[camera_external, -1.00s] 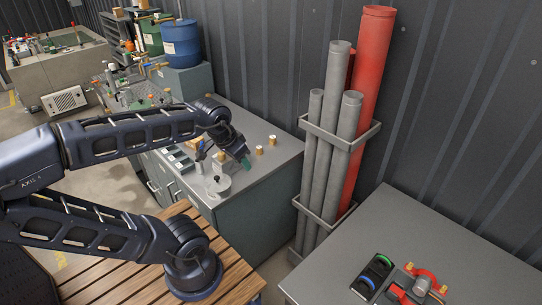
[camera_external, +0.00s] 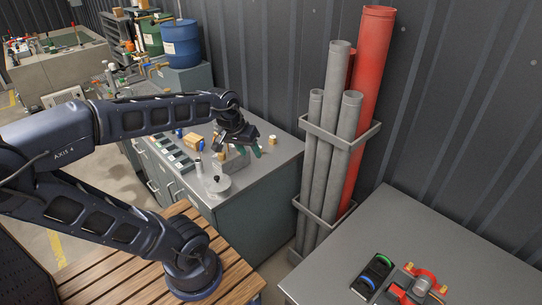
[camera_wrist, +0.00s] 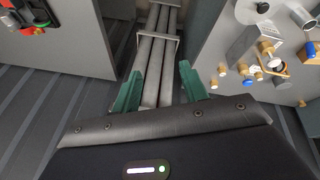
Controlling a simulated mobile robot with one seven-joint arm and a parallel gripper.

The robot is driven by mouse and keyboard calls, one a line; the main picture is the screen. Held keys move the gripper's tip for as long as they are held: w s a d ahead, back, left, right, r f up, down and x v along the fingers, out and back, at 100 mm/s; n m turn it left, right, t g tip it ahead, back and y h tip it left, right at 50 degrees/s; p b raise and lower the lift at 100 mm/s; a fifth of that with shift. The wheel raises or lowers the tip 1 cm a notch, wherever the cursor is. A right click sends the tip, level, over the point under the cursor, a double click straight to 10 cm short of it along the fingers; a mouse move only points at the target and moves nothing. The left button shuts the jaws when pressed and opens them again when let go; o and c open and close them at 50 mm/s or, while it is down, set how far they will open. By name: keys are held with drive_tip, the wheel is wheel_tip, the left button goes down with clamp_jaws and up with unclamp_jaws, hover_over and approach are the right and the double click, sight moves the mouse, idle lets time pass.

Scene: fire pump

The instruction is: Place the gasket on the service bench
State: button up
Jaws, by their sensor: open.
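My gripper (camera_external: 249,151) has green fingers. It is over the right end of the grey-topped cabinet bench (camera_external: 238,190) in the external view. In the wrist view my gripper (camera_wrist: 161,71) is open, with nothing between its fingers. A black holder (camera_external: 374,276) with a green ring and a blue ring lies on the grey table (camera_external: 425,245) at front right. I cannot tell whether either ring is the gasket. An orange ring-like piece (camera_wrist: 276,66) lies on a bench at the right of the wrist view, well apart from my fingers; I cannot identify it for sure.
Grey pipes (camera_external: 329,130) and a taller red pipe (camera_external: 368,95) stand in a rack between the two worktops. A red fitting (camera_external: 427,280) sits beside the black holder. A round lidded can (camera_external: 218,186) stands on the cabinet bench. Much of the grey table is bare.

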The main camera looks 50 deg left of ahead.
drive_tip(key=w+a+f+n+h, duration=0.1)
drive_tip(key=w+a+f+n, duration=0.1)
drive_tip(key=w+a+n, duration=0.85)
drive_tip(key=n+t+y, duration=0.2)
drive_tip(key=n, duration=1.9)
hover_over(217, 139)
drive_tip(key=s+a, duration=0.1)
drive_tip(key=s, duration=0.3)
wheel_tip(217, 139, down, 22)
drive_tip(key=f, duration=0.1)
drive_tip(key=x, duration=0.5)
drive_tip(key=shift+a, duration=0.15)
drive_tip(key=shift+x, duration=2.6)
drive_tip(key=shift+w+d+r, duration=0.15)
drive_tip(key=shift+w+d, duration=0.05)
drive_tip(key=shift+d, duration=0.05)
clamp_jaws()
